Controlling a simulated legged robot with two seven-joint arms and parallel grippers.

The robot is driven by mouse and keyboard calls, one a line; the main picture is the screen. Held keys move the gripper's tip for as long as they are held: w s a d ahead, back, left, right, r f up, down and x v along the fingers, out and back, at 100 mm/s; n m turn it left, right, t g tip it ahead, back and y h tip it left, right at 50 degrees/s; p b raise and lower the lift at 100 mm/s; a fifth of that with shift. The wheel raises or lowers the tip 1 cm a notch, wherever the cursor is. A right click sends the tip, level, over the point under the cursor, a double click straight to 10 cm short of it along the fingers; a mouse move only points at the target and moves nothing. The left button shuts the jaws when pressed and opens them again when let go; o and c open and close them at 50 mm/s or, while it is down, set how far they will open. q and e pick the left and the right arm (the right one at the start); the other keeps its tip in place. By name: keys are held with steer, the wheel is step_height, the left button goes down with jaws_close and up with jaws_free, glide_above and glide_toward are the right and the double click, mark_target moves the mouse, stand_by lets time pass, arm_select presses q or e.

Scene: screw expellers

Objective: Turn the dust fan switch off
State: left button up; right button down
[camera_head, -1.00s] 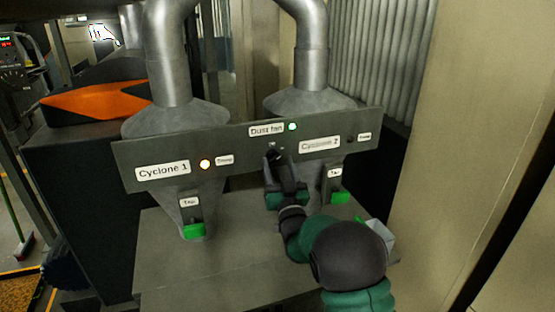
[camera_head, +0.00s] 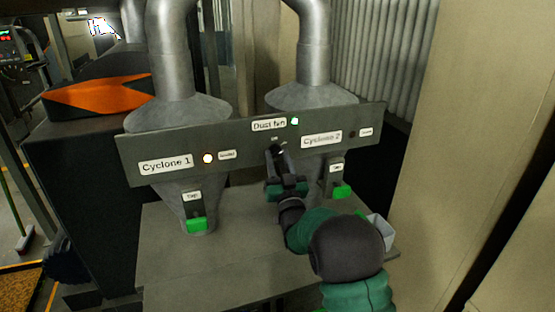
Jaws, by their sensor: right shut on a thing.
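The grey control panel (camera_head: 240,145) spans the fronts of the two cyclones. The "Dust fan" label (camera_head: 268,125) sits at its top middle, with a lit green lamp (camera_head: 294,121) to its right. The dust fan switch (camera_head: 275,139) is just below the label and mostly hidden by my right gripper. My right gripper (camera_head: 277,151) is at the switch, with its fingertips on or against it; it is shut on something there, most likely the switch. The switch position cannot be made out. My left gripper is not in view.
Green-handled taps (camera_head: 196,224) hang below. A grey table (camera_head: 230,270) lies under them. A beige wall (camera_head: 455,130) stands at the right.

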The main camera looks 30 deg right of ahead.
steer(key=shift+d+f+n+y+b, duration=0.1)
steer(key=shift+n+y+b, duration=0.2)
steer(key=shift+n+b, duration=0.45)
steer(key=n+y+b, duration=0.2)
steer(key=n+b, duration=0.1)
steer(key=n+t+y+b, duration=0.1)
steer(key=n+b, duration=0.2)
steer(key=n, duration=0.1)
steer(key=shift+s+d+f+y, duration=0.1)
steer(key=shift+d+y, duration=0.1)
steer(key=shift+y, duration=0.2)
steer(key=n+y+b, duration=0.2)
steer(key=n+b, duration=0.1)
steer(key=n, duration=0.2)
steer(key=shift+d, duration=0.1)
steer(key=shift+r+n+g+y+b, duration=0.2)
steer(key=shift+n+y, duration=0.35)
steer(key=shift+n, duration=0.4)
steer(key=shift+r+n+g+y+b, duration=0.1)
steer(key=shift+n+g+y+b, duration=0.2)
steer(key=shift+n+y, duration=0.45)
steer(key=shift+n, duration=0.25)
steer(key=c, duration=1.3)
jaws_free()
steer(key=o, duration=0.3)
